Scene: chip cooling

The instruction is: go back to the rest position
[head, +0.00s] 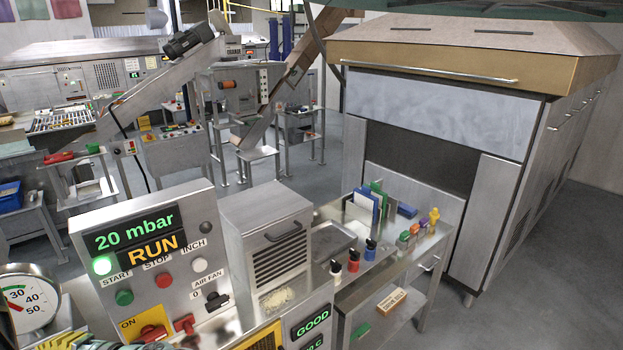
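My gripper is not in view in the head view. The control panel (150,262) stands at the lower left. The panel carries a green START button (124,297), a red STOP button (163,282) and an air fan switch (216,300). A GOOD display (311,322) glows green at the bottom centre.
A louvred metal box (268,240) stands right of the panel. A steel side table (408,268) holds small bottles (353,260), folders and coloured figures. A large oven-like cabinet (440,95) fills the right. A round gauge (30,300) is at the lower left. Grey floor (560,270) is clear at the right.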

